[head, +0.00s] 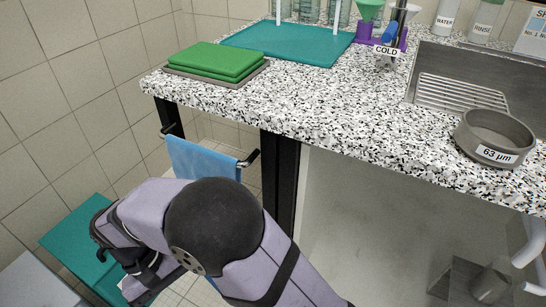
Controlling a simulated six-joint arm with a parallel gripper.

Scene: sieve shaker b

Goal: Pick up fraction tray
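I cannot tell for sure which thing is the fraction tray. A flat teal tray or mat (300,49) lies at the back of the speckled counter, with white posts and clear glassware on it. A teal flat-topped object (75,232) stands low at the left, below counter height. My arm bends down to the lower left, and my gripper (112,246) is beside or over this low teal object. The gripper is dark and partly hidden by my own arm. Its fingertips are not clear, and I cannot see whether it holds anything.
On the counter (330,105) are folded green cloths (214,60) and a sieve ring (494,138) marked 63 µm near the sink (463,93). A blue towel (203,159) hangs on a rail at the counter's front. Tiled wall stands at left.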

